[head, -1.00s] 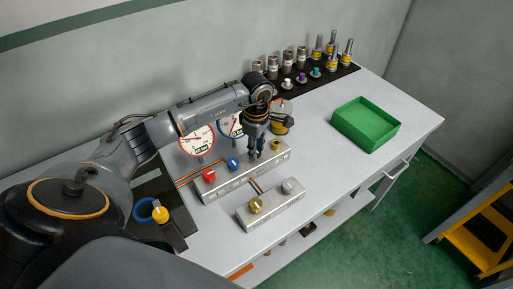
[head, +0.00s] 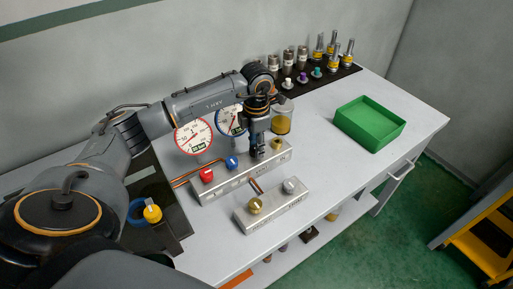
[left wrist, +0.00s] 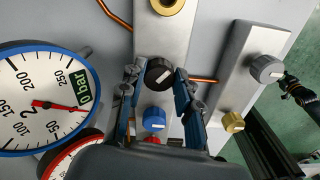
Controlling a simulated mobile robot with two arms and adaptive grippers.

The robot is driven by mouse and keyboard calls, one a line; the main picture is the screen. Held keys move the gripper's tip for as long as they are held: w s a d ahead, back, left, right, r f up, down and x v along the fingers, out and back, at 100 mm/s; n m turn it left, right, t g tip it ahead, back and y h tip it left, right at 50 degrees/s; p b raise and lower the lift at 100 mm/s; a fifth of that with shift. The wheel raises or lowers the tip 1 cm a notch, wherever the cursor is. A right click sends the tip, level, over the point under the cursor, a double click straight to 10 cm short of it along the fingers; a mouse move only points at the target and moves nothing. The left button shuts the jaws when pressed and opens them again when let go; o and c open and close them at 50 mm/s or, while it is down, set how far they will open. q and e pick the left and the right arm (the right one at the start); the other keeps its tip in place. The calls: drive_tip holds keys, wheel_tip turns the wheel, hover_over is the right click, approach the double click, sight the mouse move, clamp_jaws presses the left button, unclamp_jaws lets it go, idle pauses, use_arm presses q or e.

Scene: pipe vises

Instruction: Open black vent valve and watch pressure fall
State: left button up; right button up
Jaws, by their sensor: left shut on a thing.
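The black vent valve knob (left wrist: 158,73) sits on a metal manifold block (head: 212,187), in a row with a blue knob (head: 231,162) and a red knob (head: 206,175). My left gripper (head: 257,150) points down over the block and is shut on the black knob; its fingers (left wrist: 158,78) lie on both sides of it in the left wrist view. The gripper mostly hides the knob in the head view. A blue-rimmed gauge (left wrist: 45,100) shows a red needle and a green display that seems to read 0 bar. A red-rimmed gauge (head: 193,136) stands beside it. My right gripper is not seen.
A smaller block (head: 272,210) with a brass knob (head: 255,204) and a grey knob (head: 291,186) lies in front. A green tray (head: 369,124) is at right, with clear table between. Fittings stand on a dark mat (head: 290,91).

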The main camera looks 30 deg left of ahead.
use_arm(q)
drive_tip(key=n+b, duration=0.1)
drive_tip(key=n, duration=0.3)
drive_tip(key=shift+a, duration=0.1)
drive_tip(key=shift+n, duration=0.9)
drive_tip(key=o, duration=1.2)
drive_tip(key=shift+c, duration=0.2)
wheel_tip(320, 180, up, 12)
drive_tip(key=shift+r, duration=0.15)
